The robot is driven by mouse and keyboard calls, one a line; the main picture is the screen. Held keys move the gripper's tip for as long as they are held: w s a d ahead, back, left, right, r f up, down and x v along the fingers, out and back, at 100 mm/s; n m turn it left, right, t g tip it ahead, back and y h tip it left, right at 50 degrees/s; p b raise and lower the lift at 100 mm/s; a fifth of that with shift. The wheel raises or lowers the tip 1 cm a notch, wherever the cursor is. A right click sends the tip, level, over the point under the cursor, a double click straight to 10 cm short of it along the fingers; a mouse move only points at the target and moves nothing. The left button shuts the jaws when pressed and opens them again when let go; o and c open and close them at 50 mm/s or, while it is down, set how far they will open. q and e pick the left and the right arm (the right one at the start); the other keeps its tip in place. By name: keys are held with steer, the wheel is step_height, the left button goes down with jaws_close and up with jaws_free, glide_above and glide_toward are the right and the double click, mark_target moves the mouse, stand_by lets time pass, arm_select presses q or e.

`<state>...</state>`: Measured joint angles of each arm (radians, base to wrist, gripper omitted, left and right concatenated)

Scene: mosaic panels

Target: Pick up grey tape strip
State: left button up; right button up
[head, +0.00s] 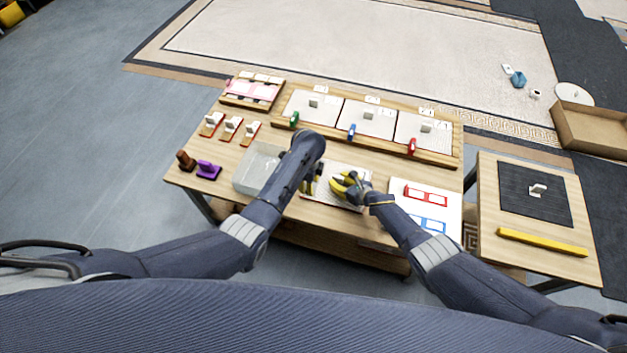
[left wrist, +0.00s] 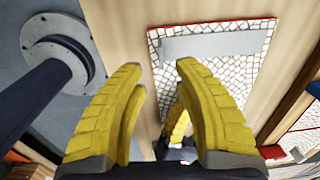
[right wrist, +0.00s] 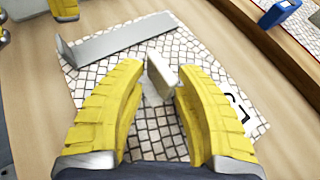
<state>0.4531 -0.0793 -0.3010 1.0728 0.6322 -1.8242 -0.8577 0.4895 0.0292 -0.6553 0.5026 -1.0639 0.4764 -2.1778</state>
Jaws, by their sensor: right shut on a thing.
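The grey tape strip lies along one edge of a white mosaic panel (head: 328,201), clear in the left wrist view (left wrist: 215,43) and right wrist view (right wrist: 125,43). One end bends upward in the right wrist view. My right gripper (head: 345,187) is over the panel, shut on a small light grey block (right wrist: 162,76) standing on the mosaic, apart from the strip. My left gripper (head: 312,187) is beside the panel, open and empty, its fingers apart in the left wrist view (left wrist: 160,75). In the head view the strip is hard to make out behind my grippers.
A clear bin (head: 258,170) stands left of the panel. A white sheet with red and blue frames (head: 427,205) lies to the right. Behind, a wooden rack (head: 440,157) holds three panels with coloured clips. A side table (head: 487,215) carries a yellow bar (head: 542,242).

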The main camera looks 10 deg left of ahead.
arm_select(q)
steer(key=shift+d+f, duration=0.15)
steer(key=shift+f, duration=0.7)
steer(key=shift+d+f, duration=0.15)
steer(key=shift+f, duration=0.7)
steer(key=shift+w+f, duration=0.1)
steer(key=shift+f, duration=1.1)
steer(key=shift+o, duration=0.3)
jaws_close()
